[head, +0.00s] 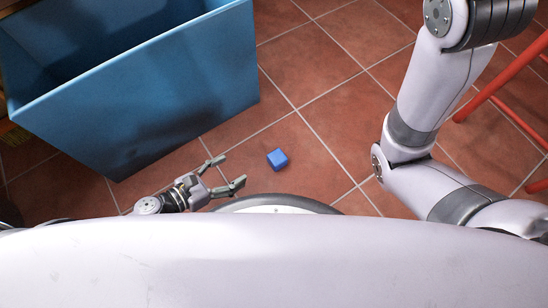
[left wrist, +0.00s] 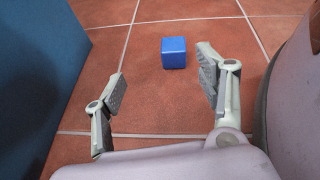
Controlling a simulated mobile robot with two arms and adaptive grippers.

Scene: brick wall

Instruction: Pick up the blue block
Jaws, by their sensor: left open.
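The blue block (head: 277,159) is a small cube on the red tiled floor, right of my left gripper in the head view. My left gripper (head: 241,172) is open and empty, with its fingers pointing toward the block and a gap between them. In the left wrist view the block (left wrist: 174,52) lies beyond the fingertips, nearer the right finger. The left gripper (left wrist: 162,84) shows both fingers spread apart there. My right arm shows at the right of the head view, but its gripper is not visible.
A large open blue bin (head: 190,85) stands at the upper left; its side (left wrist: 38,70) also fills the left of the left wrist view. A red metal frame (head: 510,75) is at the far right. The tiled floor (head: 330,110) around the block is clear.

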